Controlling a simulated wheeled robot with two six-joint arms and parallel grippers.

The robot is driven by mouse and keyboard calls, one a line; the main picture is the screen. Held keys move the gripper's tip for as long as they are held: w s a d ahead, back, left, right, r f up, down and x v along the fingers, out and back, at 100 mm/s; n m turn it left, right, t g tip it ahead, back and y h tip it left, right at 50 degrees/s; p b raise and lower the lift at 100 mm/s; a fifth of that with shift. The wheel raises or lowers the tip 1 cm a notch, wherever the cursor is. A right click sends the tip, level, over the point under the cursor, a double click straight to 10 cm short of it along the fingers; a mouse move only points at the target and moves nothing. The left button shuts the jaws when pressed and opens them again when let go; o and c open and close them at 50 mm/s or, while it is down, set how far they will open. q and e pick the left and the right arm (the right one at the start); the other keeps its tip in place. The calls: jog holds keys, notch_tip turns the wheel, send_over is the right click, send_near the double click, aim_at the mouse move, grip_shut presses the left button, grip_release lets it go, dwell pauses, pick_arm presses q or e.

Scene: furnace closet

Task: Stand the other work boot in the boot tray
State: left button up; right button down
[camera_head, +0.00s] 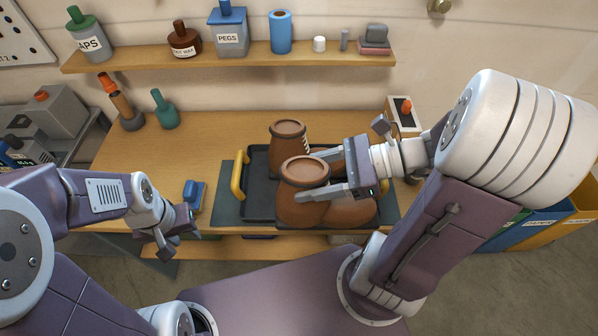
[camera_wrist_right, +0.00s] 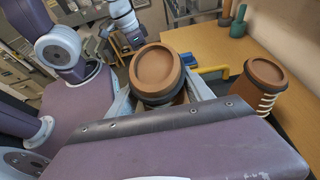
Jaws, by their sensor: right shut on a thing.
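The dark boot tray (camera_head: 260,195) lies on the wooden bench, its yellow handle (camera_head: 238,175) at the left. One brown work boot (camera_head: 288,152) stands upright at the back of the tray and also shows in the right wrist view (camera_wrist_right: 258,88). My right gripper (camera_head: 318,174) is shut on the other brown work boot (camera_head: 303,205), gripping its shaft near the cuff; its opening also shows in the right wrist view (camera_wrist_right: 157,70). This boot is upright at the tray's front, toe to the right. Whether its sole touches the tray is hidden. My left gripper (camera_head: 174,236) is open and empty at the bench's front left.
A dark mat (camera_head: 226,208) lies under the tray. A blue-topped brush-like item (camera_head: 194,194) lies left of it. Bottles (camera_head: 165,112) stand at the back left. A box with an orange top (camera_head: 404,115) stands behind the right arm. A shelf (camera_head: 230,60) with containers runs above.

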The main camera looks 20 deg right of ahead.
jog(key=w+a+f+b, duration=0.1)
jog(key=w+f, duration=0.9)
jog(key=shift+w+f, duration=0.15)
jog(key=shift+w, duration=0.15)
jog(key=shift+c, duration=2.1)
grip_release()
jog(key=v, duration=1.2)
